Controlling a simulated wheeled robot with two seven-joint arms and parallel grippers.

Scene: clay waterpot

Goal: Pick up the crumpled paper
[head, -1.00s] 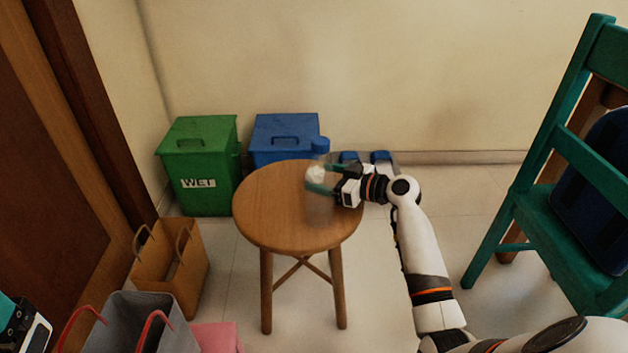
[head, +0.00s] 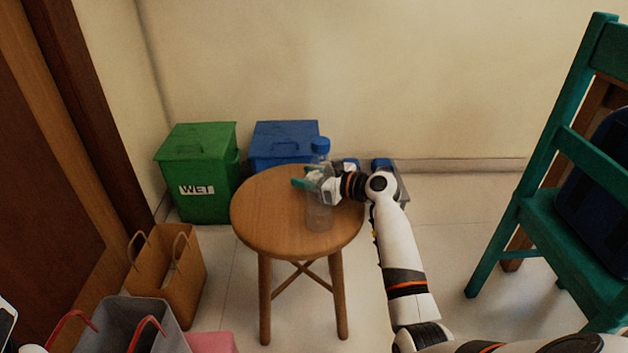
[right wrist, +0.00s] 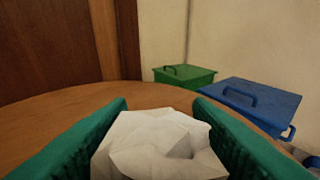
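The crumpled paper (right wrist: 160,145) is white and lies between the two green fingers of my right gripper (right wrist: 160,105) in the right wrist view. The fingers are apart, one on each side of it; I cannot tell whether they touch it. In the head view my right gripper (head: 308,183) reaches in from the right, low over the round wooden stool (head: 268,215). The clear bottle stands in front of it there and mostly hides the paper. My left gripper is not in view; only a bit of my left arm shows at the lower left edge.
A clear bottle (head: 320,215) with a blue cap stands on the stool close to my right gripper. A green bin (head: 197,170) marked WET and a blue bin (head: 284,143) stand behind. Bags (head: 166,275) are at the left, a green chair (head: 545,200) at the right.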

